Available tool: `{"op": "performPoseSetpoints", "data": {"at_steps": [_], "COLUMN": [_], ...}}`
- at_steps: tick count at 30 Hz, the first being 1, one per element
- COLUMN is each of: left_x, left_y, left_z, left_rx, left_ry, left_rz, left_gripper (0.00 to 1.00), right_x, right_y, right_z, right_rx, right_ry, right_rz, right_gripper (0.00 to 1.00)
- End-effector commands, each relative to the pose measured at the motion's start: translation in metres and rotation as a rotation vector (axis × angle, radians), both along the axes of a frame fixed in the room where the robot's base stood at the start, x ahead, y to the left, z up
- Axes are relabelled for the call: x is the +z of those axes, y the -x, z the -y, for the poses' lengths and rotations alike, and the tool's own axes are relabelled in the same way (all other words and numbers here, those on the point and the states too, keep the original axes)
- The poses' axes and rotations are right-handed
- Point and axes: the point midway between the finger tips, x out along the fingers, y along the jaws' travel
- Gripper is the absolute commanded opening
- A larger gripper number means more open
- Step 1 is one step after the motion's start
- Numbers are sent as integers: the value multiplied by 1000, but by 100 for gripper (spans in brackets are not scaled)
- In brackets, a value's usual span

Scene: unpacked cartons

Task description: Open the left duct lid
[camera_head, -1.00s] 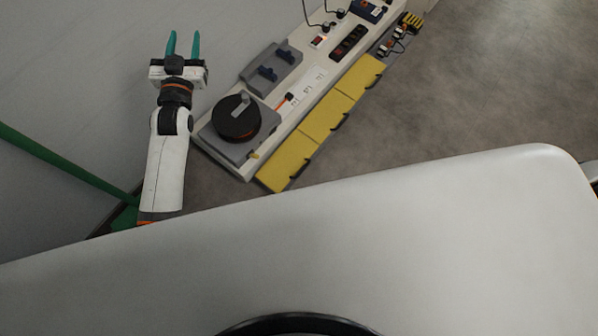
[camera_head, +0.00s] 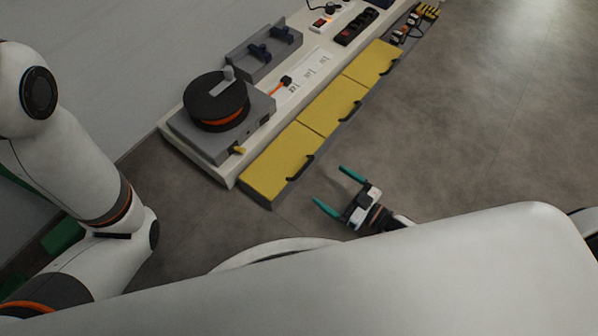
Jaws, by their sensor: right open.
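The duct is a long grey channel covered by a row of three yellow lids, each with a black handle on its right edge. The left duct lid (camera_head: 280,164) is the nearest one and lies flat, closed. Its black handle (camera_head: 300,168) faces my right gripper. My right gripper (camera_head: 329,184), with teal fingers, is open and empty over the floor, to the right of this handle and apart from it. Its fingers point toward the left lid. My left gripper is out of view; only links of my left arm show at the left.
The middle lid (camera_head: 332,104) and far lid (camera_head: 373,62) also lie flat. Beside the lids, a pale board (camera_head: 201,153) carries a black reel (camera_head: 217,98) with orange cable and a grey block (camera_head: 264,50). Open grey floor (camera_head: 470,130) lies to the right.

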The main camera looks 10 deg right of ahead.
Motion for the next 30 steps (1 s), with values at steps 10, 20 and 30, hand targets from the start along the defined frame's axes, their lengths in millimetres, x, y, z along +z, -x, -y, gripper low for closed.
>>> {"op": "performPoseSetpoints", "data": {"at_steps": [10,20,30], "left_x": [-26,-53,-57], "left_y": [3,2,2], "left_z": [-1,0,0], "left_rx": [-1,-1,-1], "left_ry": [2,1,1], "left_rz": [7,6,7], "left_gripper": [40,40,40], "right_x": [-3,-2,1], "right_y": [-39,-84,-95], "right_z": [-31,-66,-74], "right_rx": [3,2,2], "right_ry": [-4,-3,-1], "right_rz": [7,5,2], "right_gripper": [100,100,100]}}
